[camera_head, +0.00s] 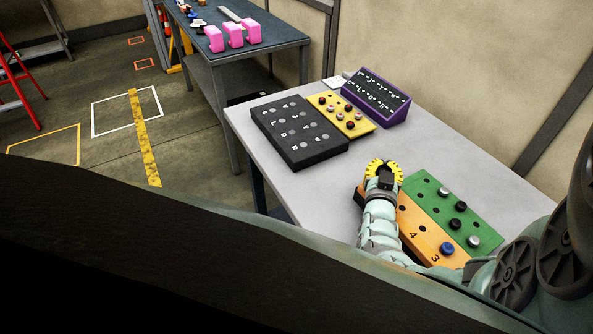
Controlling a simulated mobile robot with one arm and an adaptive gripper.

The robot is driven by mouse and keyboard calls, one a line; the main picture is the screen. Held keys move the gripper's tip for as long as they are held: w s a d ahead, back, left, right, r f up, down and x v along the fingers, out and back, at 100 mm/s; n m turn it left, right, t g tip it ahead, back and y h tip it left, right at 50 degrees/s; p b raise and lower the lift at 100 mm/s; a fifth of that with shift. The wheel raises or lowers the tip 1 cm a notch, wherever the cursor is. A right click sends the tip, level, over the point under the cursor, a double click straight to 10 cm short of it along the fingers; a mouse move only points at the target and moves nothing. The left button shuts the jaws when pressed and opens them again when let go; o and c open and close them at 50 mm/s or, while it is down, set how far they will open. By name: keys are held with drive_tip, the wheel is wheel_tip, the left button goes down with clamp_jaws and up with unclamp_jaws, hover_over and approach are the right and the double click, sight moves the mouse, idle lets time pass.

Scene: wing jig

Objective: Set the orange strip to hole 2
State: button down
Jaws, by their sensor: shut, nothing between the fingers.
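The orange strip (423,238) lies on the grey table beside a green strip. The numbers 4 and 3 show on it, and a blue-topped peg (446,248) stands next to the 3. Hole 2 cannot be made out; my arm and body cover parts of the strip. My gripper (386,181), at the end of my teal arm by a yellow toothed ring, is over the far left end of the strips. It is shut and empty; its fingertips are hard to make out.
The green strip (430,193) carries several silver and black pegs. Farther back are a black lettered board (299,133), a yellow board (334,104) with pegs and a purple lettered box (376,96). The table (310,185) is bare left of my arm.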

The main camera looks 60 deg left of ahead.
sight(405, 232)
drive_tip(key=d+p, duration=0.1)
drive_tip(key=d, duration=0.2)
drive_tip(key=d+p, duration=0.1)
drive_tip(key=d, duration=0.2)
drive_tip(key=s+d+p, duration=0.1)
drive_tip(key=d, duration=0.2)
drive_tip(key=shift+r+p, duration=0.3)
drive_tip(key=shift+r, duration=0.1)
drive_tip(key=c, duration=1.7)
unclamp_jaws()
drive_tip(key=shift+r, duration=0.1)
drive_tip(key=o, duration=1)
drive_tip(key=shift+d+f, duration=0.15)
drive_tip(key=shift+f, duration=0.2)
drive_tip(key=v, duration=0.6)
drive_tip(key=shift+s+d, duration=0.15)
drive_tip(key=shift+s, duration=0.05)
drive_tip(key=shift+s+d, duration=0.35)
drive_tip(key=shift+s, duration=0.05)
